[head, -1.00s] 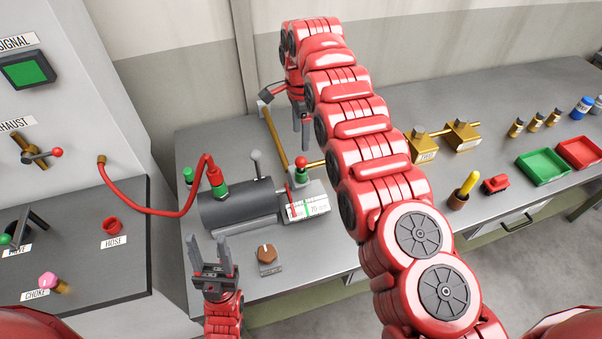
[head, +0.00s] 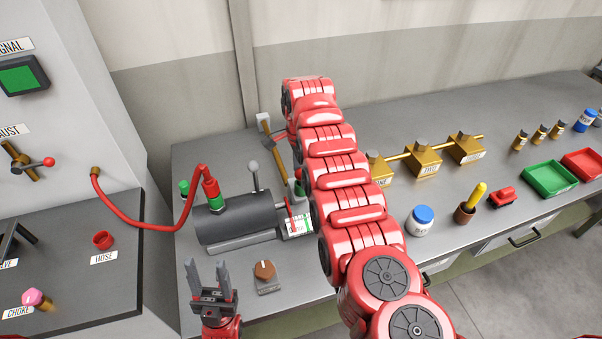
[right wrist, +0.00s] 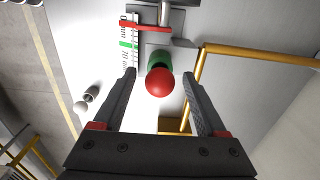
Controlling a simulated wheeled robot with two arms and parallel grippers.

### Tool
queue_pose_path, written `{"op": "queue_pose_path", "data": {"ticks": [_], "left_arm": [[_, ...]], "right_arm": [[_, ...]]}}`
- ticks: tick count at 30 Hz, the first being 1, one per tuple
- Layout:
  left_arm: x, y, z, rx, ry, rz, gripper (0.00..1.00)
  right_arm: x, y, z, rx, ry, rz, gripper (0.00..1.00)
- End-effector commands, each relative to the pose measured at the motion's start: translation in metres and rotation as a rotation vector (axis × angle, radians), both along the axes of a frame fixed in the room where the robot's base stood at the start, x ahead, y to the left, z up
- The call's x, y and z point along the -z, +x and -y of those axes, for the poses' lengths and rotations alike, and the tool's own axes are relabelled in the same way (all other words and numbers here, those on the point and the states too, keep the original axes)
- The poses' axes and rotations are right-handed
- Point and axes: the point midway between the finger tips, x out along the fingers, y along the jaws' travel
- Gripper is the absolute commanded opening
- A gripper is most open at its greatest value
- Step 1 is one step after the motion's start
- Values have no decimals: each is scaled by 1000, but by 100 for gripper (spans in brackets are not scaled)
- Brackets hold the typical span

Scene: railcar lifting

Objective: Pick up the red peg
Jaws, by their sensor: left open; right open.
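In the right wrist view, a red ball-topped peg (right wrist: 160,82) with a green collar (right wrist: 159,59) stands beside the gauge block. My right gripper (right wrist: 160,76) is open and empty, with a finger on each side of the red ball in the picture. I see no contact, and the depth between them is hard to tell. In the head view my right arm hides most of this peg and the right gripper. My left gripper (head: 206,265) is open and empty at the table's front left, apart from the peg.
A dark cylinder (head: 240,218) with a lever and red hose stands left of the gauge block (head: 298,222). A yellow rod (right wrist: 250,50) runs close to the right gripper. A blue-lidded jar (head: 420,220) stands right of my arm.

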Motion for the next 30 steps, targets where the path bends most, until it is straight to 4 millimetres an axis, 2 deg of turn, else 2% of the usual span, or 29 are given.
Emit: {"op": "queue_pose_path", "data": {"ticks": [1,5,11,23,30], "left_arm": [[-6,0,0,0,0,0,50],[-7,0,0,0,0,0,50],[-6,0,0,0,0,0,50],[-6,0,0,0,0,0,50],[-6,0,0,0,0,0,50]], "right_arm": [[2,0,1,2,-1,-3,74],[10,-1,1,2,0,-2,74],[11,0,1,2,1,-1,72],[11,0,1,2,1,-1,0],[11,0,1,2,1,-1,0]]}}
